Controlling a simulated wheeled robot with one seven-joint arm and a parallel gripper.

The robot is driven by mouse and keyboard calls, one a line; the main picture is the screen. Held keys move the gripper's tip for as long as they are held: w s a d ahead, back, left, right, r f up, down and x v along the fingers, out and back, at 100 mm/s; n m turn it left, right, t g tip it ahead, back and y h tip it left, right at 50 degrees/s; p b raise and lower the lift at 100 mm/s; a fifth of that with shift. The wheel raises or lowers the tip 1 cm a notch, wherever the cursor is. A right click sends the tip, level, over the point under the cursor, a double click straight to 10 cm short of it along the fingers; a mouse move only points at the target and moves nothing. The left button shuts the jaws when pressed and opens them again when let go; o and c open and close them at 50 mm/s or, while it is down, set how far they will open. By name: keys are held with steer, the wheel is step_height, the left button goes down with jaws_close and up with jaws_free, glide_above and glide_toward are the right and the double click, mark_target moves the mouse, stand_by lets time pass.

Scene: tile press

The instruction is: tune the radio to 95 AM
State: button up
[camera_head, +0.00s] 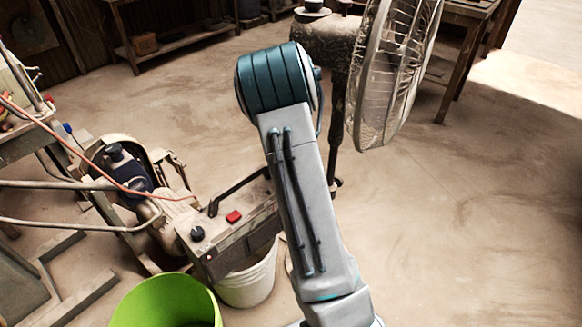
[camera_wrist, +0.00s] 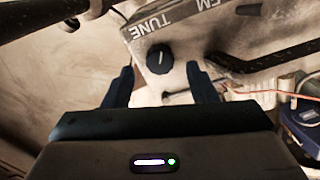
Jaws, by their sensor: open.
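The radio (camera_head: 248,226) is a worn grey box with a dark carry handle, a red button and a round black knob (camera_head: 197,233) at its left end. In the wrist view the radio (camera_wrist: 190,22) appears upside down, with the words "TUNE" and "FM" readable. The black tuning knob (camera_wrist: 159,59) has a pale pointer line that looks close to vertical in that view. My gripper (camera_wrist: 159,77) is open and empty. Its two dark fingers stand left and right of the knob in the picture, apparently not touching it. The head view does not show my gripper. The dial scale is not visible.
A white bucket (camera_head: 248,287) is below the radio, and a green bucket (camera_head: 165,303) stands in front. A motor machine (camera_head: 130,178) with an orange cable is at left. A fan (camera_head: 398,75) stands behind my arm. The floor at right is clear.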

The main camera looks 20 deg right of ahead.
steer(key=shift+f+b, duration=0.35)
steer(key=shift+f, duration=1.2)
steer(key=c, duration=1)
